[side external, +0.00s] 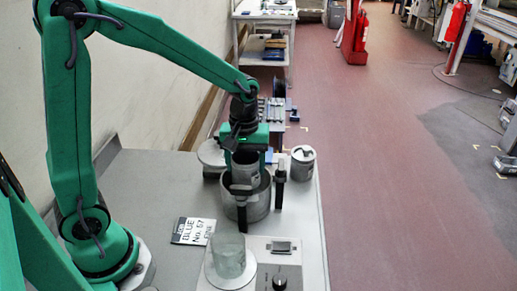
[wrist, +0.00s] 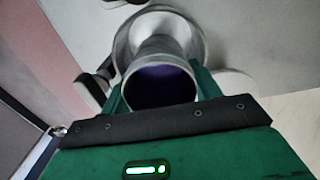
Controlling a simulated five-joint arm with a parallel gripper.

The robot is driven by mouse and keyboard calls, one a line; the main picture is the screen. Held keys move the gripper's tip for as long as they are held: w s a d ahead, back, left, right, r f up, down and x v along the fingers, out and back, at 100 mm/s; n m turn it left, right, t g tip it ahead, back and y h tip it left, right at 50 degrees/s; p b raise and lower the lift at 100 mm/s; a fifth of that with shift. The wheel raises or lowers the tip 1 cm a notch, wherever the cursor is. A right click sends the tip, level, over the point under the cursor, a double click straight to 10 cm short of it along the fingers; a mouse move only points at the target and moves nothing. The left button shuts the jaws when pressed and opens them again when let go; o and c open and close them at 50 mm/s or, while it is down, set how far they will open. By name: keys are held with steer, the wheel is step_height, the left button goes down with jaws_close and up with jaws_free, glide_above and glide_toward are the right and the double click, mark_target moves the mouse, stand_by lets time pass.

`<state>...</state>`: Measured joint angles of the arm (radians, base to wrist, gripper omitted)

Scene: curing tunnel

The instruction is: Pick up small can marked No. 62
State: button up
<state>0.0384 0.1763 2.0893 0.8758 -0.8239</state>
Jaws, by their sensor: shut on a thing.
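My gripper (side external: 246,163) is shut on a small grey can (side external: 245,172), with a green finger on each side of it. In the wrist view the can (wrist: 158,72) shows its open mouth and a dark purple inside. The can is upright or nearly so, over a grey metal pot (side external: 258,207). I cannot tell whether its bottom is inside the pot. The pot (wrist: 190,27) also shows behind the can in the wrist view. No number can be read on the held can. Another grey can (side external: 303,165) with a dark mark stands right of the pot.
The pot has black upright handles (side external: 280,185). A pale disc (side external: 210,153) lies behind left. A lettered card (side external: 194,231) lies left of the pot. In front, a glass jar (side external: 229,257) stands on a pale plate, beside a panel with a knob (side external: 279,283).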

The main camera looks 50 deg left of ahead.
steer(key=shift+r, duration=0.85)
steer(key=shift+r, duration=0.15)
